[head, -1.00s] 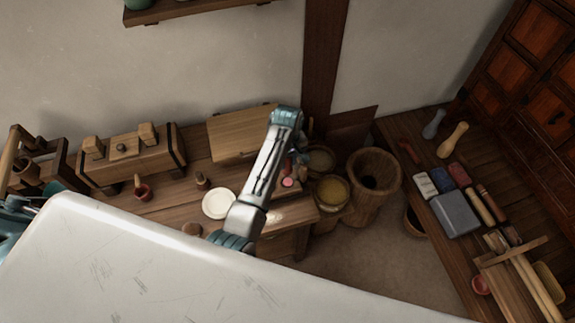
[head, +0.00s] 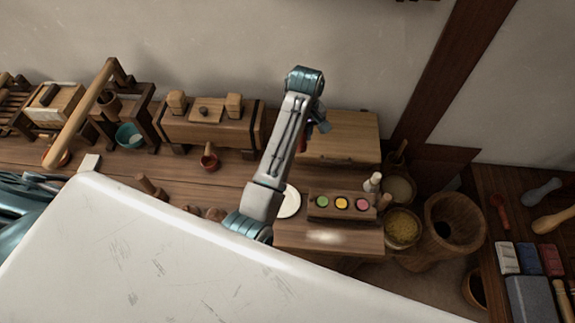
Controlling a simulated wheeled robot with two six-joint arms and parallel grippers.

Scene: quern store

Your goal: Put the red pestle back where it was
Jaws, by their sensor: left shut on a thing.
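My left gripper (head: 312,131) is at the end of the raised arm, partly hidden behind the arm's last links, over the left side of a wooden box top or board. It is shut on a dark red piece (head: 302,142), which looks like the red pestle. Only a small part of it shows, so its tilt and whether it touches the board cannot be told. A small red bowl (head: 209,158) with a wooden handle standing in it is on the bench to the left. My right gripper is not in view.
A tray with green, yellow and pink cups (head: 342,216) and a white plate (head: 288,204) are close to the arm. A wooden chest (head: 207,132) stands left. Wide baskets or mortars (head: 455,228) stand right. The bench (head: 175,180) between chest and plate has free room.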

